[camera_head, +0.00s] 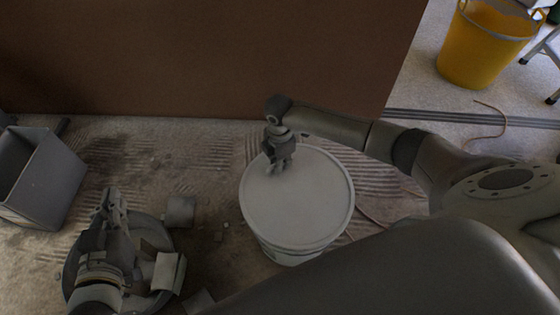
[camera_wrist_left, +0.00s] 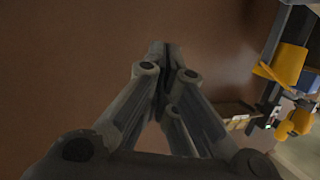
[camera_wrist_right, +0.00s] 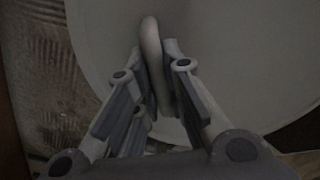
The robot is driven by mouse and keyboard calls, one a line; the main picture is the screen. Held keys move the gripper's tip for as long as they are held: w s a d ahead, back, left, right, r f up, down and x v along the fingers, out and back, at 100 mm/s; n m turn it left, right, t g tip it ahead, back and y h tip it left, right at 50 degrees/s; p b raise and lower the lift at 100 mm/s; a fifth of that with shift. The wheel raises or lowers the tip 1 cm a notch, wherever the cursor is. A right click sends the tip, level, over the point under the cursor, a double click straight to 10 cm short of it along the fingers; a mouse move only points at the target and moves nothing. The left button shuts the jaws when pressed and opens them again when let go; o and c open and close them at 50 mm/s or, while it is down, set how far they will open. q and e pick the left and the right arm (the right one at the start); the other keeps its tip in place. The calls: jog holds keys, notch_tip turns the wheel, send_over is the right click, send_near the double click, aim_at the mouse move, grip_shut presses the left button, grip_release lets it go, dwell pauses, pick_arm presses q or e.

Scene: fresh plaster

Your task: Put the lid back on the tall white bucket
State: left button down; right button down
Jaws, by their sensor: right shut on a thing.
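The white lid (camera_head: 305,205) lies flat over the mouth of the tall white bucket (camera_head: 290,256), whose wall shows below it. I cannot tell whether the lid is fully seated on the rim. My right gripper (camera_head: 277,168) is over the lid's far left part. In the right wrist view my right gripper (camera_wrist_right: 155,95) is shut on the lid's upright loop handle (camera_wrist_right: 150,45), with the pale lid (camera_wrist_right: 230,70) behind it. My left gripper (camera_head: 112,198) is at the lower left, apart from the bucket. The left wrist view shows its fingers (camera_wrist_left: 165,60) together and empty.
A brown panel (camera_head: 200,60) stands behind the bucket. A grey open box (camera_head: 38,180) is at the far left. A dark round container (camera_head: 160,235) lies under my left arm, with small rubble beside it. A yellow bucket (camera_head: 480,45) stands at the upper right.

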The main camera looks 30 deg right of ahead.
pick_arm(q)
jog(key=shift+s+a+f+g, duration=0.1)
jog(key=shift+s+f+g, duration=0.15)
jog(key=shift+f, duration=0.15)
jog(key=shift+s+a+f+g, duration=0.15)
jog(key=shift+f+g, duration=0.1)
jog(key=shift+f, duration=0.15)
jog(key=shift+s+f, duration=0.15)
jog(key=shift+f, duration=0.1)
jog(key=shift+s+a+f+g+y+p, duration=0.15)
jog(key=shift+s+f+g+y+p, duration=0.1)
jog(key=shift+s+f+g, duration=0.15)
jog(key=shift+s+a+f+g+y+p, duration=0.15)
jog(key=shift+f+g+p, duration=0.15)
jog(key=shift+f, duration=0.15)
pick_arm(e)
jog(key=shift+r, duration=0.1)
pick_arm(q)
jog(key=shift+s+f, duration=0.1)
jog(key=shift+f, duration=0.05)
dwell(0.4)
jog(key=shift+w+d+r, duration=0.1)
jog(key=shift+w+r, duration=0.15)
jog(key=shift+r, duration=0.1)
pick_arm(e)
jog(key=shift+f, duration=0.5)
dwell(0.4)
jog(key=c, duration=1.4)
grip_release()
jog(key=shift+c, duration=0.2)
